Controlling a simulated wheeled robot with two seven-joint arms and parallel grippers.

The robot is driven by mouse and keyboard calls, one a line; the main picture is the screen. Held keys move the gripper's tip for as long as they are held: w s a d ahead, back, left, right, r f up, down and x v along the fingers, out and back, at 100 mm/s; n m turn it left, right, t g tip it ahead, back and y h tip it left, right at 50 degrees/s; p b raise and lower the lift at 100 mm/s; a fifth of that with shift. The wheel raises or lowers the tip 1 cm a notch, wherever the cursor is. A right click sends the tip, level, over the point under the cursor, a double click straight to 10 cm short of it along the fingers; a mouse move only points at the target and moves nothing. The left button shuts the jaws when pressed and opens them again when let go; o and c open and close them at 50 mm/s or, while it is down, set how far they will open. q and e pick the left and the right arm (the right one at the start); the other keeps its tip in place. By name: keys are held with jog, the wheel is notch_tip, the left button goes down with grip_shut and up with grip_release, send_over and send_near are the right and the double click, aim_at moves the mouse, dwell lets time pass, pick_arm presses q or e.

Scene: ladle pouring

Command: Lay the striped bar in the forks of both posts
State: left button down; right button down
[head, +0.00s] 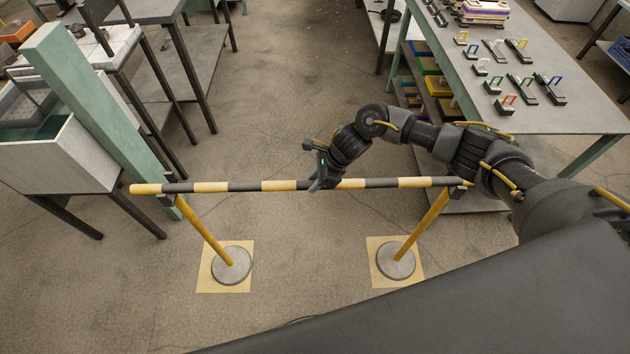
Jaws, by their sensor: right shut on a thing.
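The striped bar (278,185), yellow and black, runs level from left to right at the top of both posts. The left post (205,230) and the right post (424,226) are yellow and stand on round grey bases. The bar's left part is at the left post's dark fork (168,200), and its right end is at the right post's fork (459,190). I cannot tell whether it rests fully in them. My right gripper (318,184) is shut on the bar near its middle. My left gripper is out of view.
Tan squares (205,283) lie under the bases. A green pillar (95,100) and a grey bin (60,165) stand close to the bar's left end. A table (540,120) with several small padlock-like items is at the right. The floor between the posts is clear.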

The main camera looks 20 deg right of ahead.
jog(key=shift+f, duration=0.1)
jog(key=c, duration=1.1)
grip_release()
jog(key=shift+o, duration=0.2)
jog(key=shift+f, duration=0.1)
jog(key=b+v, duration=0.2)
jog(key=v, duration=0.9)
